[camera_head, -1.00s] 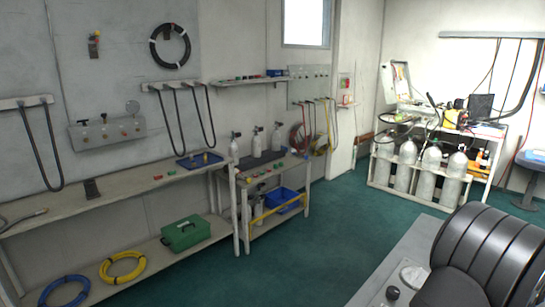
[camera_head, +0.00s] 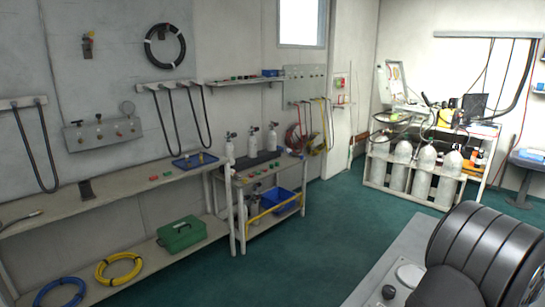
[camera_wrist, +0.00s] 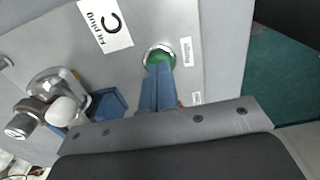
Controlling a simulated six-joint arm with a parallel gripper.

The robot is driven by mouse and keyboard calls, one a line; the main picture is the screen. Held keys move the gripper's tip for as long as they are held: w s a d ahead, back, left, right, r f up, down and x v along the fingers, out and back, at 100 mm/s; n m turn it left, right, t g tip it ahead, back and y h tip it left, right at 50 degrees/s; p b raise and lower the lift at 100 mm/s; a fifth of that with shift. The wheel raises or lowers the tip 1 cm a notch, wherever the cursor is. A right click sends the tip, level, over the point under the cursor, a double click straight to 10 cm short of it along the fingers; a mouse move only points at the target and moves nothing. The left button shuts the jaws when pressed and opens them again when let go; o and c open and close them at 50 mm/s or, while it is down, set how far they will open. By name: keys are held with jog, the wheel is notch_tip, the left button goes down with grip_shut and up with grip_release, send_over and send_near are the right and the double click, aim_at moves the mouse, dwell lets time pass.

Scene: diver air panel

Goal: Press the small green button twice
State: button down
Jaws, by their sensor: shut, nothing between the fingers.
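The small green button (camera_wrist: 155,56) sits in a round silver ring on a grey panel (camera_wrist: 212,30), in the upper middle of the wrist view. My gripper (camera_wrist: 158,68) is shut, its blue fingers side by side with nothing between them. The fingertips are in front of the lower part of the button and hide some of it. Whether they touch it I cannot tell. A small white label (camera_wrist: 187,52) is just right of the button. I cannot make out my gripper in the head view.
A metal fitting with a white rounded knob (camera_wrist: 62,111) stands left of my fingers, near a blue part (camera_wrist: 108,104). A "Fit plug C" label (camera_wrist: 105,25) is at upper left. The head view shows a workbench (camera_head: 120,188), gas cylinders (camera_head: 422,170) and open green floor (camera_head: 330,225).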

jog(key=shift+r, duration=3.25)
jog(key=shift+r, duration=0.1)
jog(key=shift+f, duration=2.55)
jog(key=shift+f, duration=1.1)
jog(key=shift+r, duration=3.55)
